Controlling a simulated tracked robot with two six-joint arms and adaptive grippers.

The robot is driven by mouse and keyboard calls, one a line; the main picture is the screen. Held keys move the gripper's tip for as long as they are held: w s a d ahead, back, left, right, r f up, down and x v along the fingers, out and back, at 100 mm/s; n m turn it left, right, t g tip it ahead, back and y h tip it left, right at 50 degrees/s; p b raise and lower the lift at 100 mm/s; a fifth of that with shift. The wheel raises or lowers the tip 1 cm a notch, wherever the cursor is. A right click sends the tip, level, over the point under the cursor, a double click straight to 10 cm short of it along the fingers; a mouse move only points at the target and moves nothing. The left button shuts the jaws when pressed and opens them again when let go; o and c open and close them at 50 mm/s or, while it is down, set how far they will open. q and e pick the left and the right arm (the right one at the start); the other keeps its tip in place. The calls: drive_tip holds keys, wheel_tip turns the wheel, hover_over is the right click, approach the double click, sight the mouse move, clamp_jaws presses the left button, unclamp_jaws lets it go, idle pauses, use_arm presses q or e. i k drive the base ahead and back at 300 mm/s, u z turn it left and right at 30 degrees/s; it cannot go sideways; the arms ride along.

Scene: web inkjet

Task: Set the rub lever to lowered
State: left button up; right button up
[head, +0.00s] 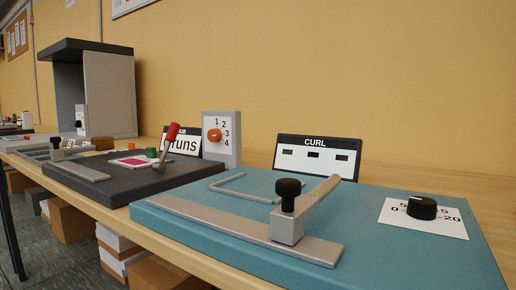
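The rub lever (173,132) has a red grip on a grey metal stem. It stands up, leaning slightly to the right, from the dark grey rub station (112,185) left of the middle in the head view. A sign (190,143) behind it reads "runs" below a small heading partly hidden by the red grip. A pink-and-white patch (132,161) and a green knob (151,153) are beside the lever's base on the station's top. Neither of my grippers is in view.
A teal station (380,245) marked CURL, with a black-knobbed clamp (288,190) and a dial (421,208), fills the front right. A numbered panel with an orange knob (215,135) stands behind the rub station. A grey hood (108,92) stands farther left. Boxes (70,218) lie below the bench.

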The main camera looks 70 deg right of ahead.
sight(159, 167)
drive_tip(key=z, duration=0.7)
drive_tip(key=k, duration=0.9)
drive_tip(key=z, duration=0.3)
